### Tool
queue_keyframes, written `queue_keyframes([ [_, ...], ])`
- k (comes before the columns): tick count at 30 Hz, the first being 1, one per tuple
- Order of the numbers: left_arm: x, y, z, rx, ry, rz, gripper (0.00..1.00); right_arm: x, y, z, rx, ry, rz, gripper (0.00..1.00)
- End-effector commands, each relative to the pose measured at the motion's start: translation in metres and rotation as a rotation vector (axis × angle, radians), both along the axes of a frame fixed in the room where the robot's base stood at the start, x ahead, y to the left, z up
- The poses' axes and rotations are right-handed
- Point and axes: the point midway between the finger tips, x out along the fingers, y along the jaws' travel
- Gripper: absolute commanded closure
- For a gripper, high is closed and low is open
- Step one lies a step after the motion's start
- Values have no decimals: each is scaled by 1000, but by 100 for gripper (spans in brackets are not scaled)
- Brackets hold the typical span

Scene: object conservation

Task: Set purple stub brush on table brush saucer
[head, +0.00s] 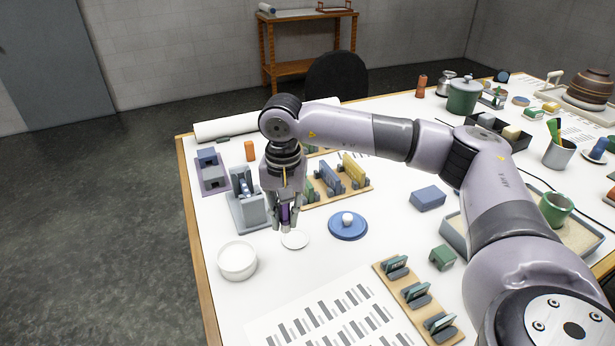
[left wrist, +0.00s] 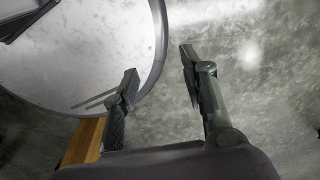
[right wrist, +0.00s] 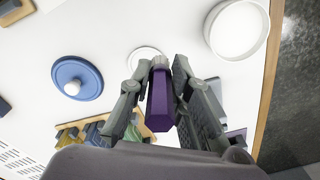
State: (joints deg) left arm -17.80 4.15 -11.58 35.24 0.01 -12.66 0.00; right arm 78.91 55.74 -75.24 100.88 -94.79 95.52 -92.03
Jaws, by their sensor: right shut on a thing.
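My right gripper (head: 286,222) is shut on the purple stub brush (head: 285,215). The brush also shows between the fingers in the right wrist view (right wrist: 160,100), pointing down. A small white saucer (head: 295,240) lies on the table just below the brush, and it shows partly hidden behind the brush tip in the right wrist view (right wrist: 141,53). I cannot tell whether the brush touches the saucer. My left gripper (left wrist: 158,62) shows only in the left wrist view, with its fingers apart and nothing between them.
A white bowl (head: 237,262) stands left of the saucer, and a blue lid with a white knob (head: 348,231) lies to its right. A grey-blue holder (head: 245,206) stands close behind the gripper. A printed sheet (head: 325,318) lies in front.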

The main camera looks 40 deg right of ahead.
Motion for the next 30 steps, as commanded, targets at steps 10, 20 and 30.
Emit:
queue_keyframes([
  [10,22,10,18,11,-32,4,60,22,-42,10,-20,13,-263,100],
  [20,15,10,3,12,-22,0,60,22,-41,-12,-21,12,-259,100],
  [30,9,2,-18,3,-12,-3,60,22,-41,-44,-20,13,-258,100],
])
